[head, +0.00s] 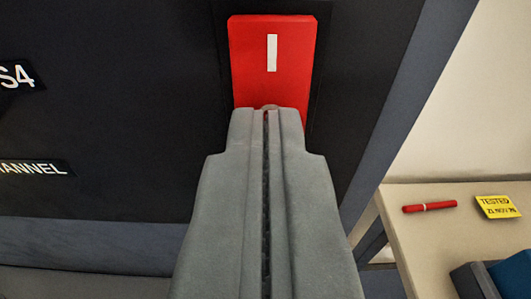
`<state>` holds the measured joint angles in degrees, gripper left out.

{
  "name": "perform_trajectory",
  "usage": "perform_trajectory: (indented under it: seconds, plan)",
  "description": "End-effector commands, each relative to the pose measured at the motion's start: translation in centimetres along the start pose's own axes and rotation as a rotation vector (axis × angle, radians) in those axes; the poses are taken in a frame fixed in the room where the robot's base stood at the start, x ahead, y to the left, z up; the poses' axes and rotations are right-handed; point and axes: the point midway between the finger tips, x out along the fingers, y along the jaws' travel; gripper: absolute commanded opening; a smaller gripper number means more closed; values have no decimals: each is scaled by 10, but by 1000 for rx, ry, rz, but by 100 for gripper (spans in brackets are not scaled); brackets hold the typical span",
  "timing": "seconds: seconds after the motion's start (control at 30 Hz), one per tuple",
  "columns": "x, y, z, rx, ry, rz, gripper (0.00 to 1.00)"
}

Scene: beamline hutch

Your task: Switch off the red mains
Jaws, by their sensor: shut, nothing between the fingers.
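The red mains switch (300,65) is a red rocker with a white upright bar mark on its upper part. It is set in a black surround on the dark panel, at the top middle of the head view. My gripper (268,110) is shut and empty, its fingers side by side with a thin dark line between them. Its fingertips overlap the lower part of the switch and hide it. I cannot tell whether the tips touch the switch.
The dark panel (110,110) fills the left, with labels ending "S4" (18,76) and "ANNEL" (35,168). At right a pale table (420,240) holds a red pen (429,207), a yellow "TESTED" tag (497,207) and a blue and dark object (510,275).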

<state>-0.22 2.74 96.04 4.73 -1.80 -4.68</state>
Motion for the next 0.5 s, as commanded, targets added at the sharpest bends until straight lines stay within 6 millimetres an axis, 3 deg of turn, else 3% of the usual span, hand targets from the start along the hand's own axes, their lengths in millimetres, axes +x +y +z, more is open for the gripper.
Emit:
perform_trajectory:
  seconds: [0.5]
  plan:
    - [5,0,2,-1,18,1,0]
